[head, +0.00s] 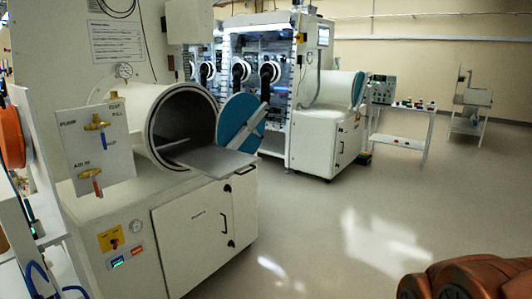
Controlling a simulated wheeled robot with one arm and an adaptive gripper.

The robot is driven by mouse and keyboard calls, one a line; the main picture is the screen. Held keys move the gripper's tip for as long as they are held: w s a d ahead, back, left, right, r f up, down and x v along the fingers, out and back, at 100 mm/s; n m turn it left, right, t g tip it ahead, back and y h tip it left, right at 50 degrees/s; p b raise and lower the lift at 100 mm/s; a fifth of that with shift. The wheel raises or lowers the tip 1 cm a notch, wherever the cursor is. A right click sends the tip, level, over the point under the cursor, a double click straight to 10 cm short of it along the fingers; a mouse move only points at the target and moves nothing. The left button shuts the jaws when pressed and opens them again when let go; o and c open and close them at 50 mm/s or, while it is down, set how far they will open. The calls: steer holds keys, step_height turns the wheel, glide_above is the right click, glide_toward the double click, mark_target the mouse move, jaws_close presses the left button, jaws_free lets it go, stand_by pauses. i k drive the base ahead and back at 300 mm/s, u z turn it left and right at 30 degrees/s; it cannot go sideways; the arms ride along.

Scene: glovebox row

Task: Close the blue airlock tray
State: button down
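A large white airlock cylinder (135,108) lies on its side on a white cabinet at the left, its round mouth open and facing right. A flat grey metal tray (216,160) sticks out of the mouth, past the rim. A round blue door (234,118) with a grey bar across it stands swung open to the right of the mouth, behind the tray. The tray itself looks grey; the blue part is the door. My gripper is not in view. A copper-brown part of my arm shows at the lower right corner, well apart from the tray.
A valve panel (95,148) with brass valves stands before the cylinder. The cabinet (190,237) below has black handles. Behind are a lit glovebox (262,75), a second airlock (335,88) with a blue door, and a white cart (402,140). The floor (330,235) at centre and right is clear.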

mark_target(217, 162)
steer(key=u, duration=0.55)
steer(key=i, duration=1.6)
steer(key=u, duration=0.75)
